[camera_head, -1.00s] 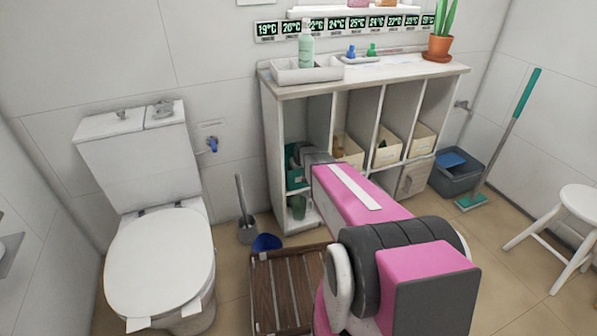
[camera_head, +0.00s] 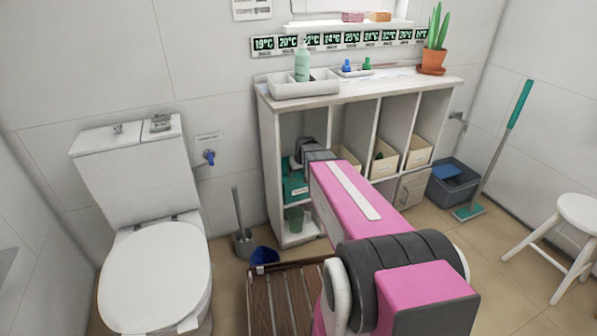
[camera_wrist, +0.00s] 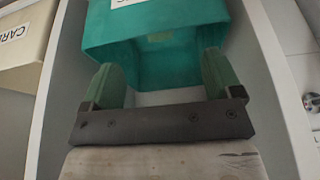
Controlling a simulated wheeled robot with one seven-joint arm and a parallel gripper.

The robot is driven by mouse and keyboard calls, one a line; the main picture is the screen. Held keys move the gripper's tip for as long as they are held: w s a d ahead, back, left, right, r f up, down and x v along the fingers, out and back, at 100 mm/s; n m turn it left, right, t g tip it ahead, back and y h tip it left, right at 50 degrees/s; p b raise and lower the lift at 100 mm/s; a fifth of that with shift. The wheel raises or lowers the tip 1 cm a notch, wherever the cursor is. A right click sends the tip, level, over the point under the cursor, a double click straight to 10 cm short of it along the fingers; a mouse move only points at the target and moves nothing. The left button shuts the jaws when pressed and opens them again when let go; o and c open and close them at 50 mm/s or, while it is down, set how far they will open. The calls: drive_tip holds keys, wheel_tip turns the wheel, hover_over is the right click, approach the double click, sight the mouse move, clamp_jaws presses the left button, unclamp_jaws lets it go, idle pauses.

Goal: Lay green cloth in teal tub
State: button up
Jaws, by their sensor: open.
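The teal tub (camera_head: 294,191) stands in the left compartment of the white shelf unit. In the wrist view the tub (camera_wrist: 160,20) fills the upper middle, with a white label at its top edge. My gripper (camera_wrist: 161,70) is open, its two dull green fingers wide apart in front of the tub, with nothing seen between them. In the head view my gripper (camera_head: 316,150) is just above and to the right of the tub, partly hidden by my pink arm. I cannot make out a green cloth in either view.
The shelf's upright panels (camera_head: 272,160) stand close on both sides. A cream labelled bin (camera_wrist: 20,45) is left in the wrist view. A green cup-like thing (camera_head: 295,219) sits below the tub. A toilet (camera_head: 155,270) and a slatted wooden crate (camera_head: 285,295) stand nearby.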

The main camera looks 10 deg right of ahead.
drive_tip(key=s+a+r+m+g, duration=0.1)
drive_tip(key=s+g, duration=0.3)
drive_tip(key=s, duration=1.8)
drive_tip(key=shift+s+a+r+m+h, duration=0.15)
drive_tip(key=shift+r+m+h, duration=0.25)
drive_tip(key=shift+r+m, duration=0.1)
